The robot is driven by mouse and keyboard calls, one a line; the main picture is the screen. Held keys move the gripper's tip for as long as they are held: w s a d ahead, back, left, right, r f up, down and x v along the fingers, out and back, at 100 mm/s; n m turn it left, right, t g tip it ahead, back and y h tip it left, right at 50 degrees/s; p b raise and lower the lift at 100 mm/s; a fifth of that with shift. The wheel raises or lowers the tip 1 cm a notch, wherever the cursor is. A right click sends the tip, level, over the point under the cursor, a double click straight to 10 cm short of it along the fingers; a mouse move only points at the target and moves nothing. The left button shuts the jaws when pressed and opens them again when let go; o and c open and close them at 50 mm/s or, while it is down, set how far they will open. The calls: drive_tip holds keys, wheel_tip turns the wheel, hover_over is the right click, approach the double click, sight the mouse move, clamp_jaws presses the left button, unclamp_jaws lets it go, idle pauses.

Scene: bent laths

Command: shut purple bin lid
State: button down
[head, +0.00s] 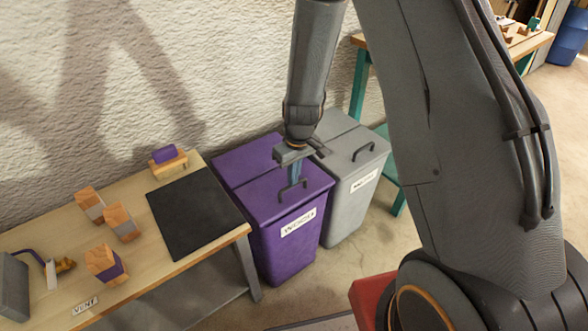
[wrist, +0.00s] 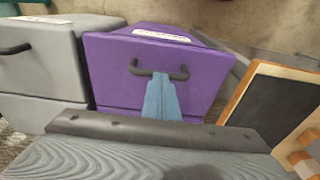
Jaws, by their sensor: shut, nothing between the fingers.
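The purple bin (head: 287,240) stands against the wall beside the workbench, with a white label on its front. Its purple lid (head: 240,175) lies down flat over the top, with no open gap that I can see. A dark bar handle (head: 292,187) sits near the lid's front edge. It also shows in the wrist view (wrist: 136,68). My gripper (head: 292,181) points down over the lid at the handle, its blue fingers shut with nothing between them. In the wrist view the fingertips (wrist: 160,84) reach the handle; I cannot tell whether they touch it.
A grey bin (head: 350,190) with its lid down stands close on the right. The workbench (head: 160,245) on the left carries a black mat (head: 195,215), several wooden blocks and a purple-topped block (head: 168,158). Open floor lies in front of the grey bin.

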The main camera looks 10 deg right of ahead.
drive_tip(key=shift+f, duration=0.15)
drive_tip(key=shift+s+d+f+b, duration=0.1)
drive_tip(key=shift+s+f+b, duration=0.05)
drive_tip(key=shift+f+b, duration=0.25)
drive_tip(key=shift+s+d+f+b, duration=0.15)
drive_tip(key=shift+f+b, duration=0.15)
drive_tip(key=shift+f, duration=0.15)
drive_tip(key=shift+s, duration=0.2)
wheel_tip(320, 180, up, 14)
drive_tip(key=s+d+p, duration=0.1)
drive_tip(key=s+p, duration=0.1)
idle(0.3)
drive_tip(key=s+d+r+m, duration=0.2)
drive_tip(key=s+r, duration=0.2)
drive_tip(key=s, duration=0.5)
drive_tip(key=s+d+r+m, duration=0.3)
drive_tip(key=s+r, duration=0.2)
drive_tip(key=s, duration=0.4)
drive_tip(key=shift+g+h, duration=0.3)
drive_tip(key=shift+g, duration=0.1)
drive_tip(key=shift+s+r, duration=0.1)
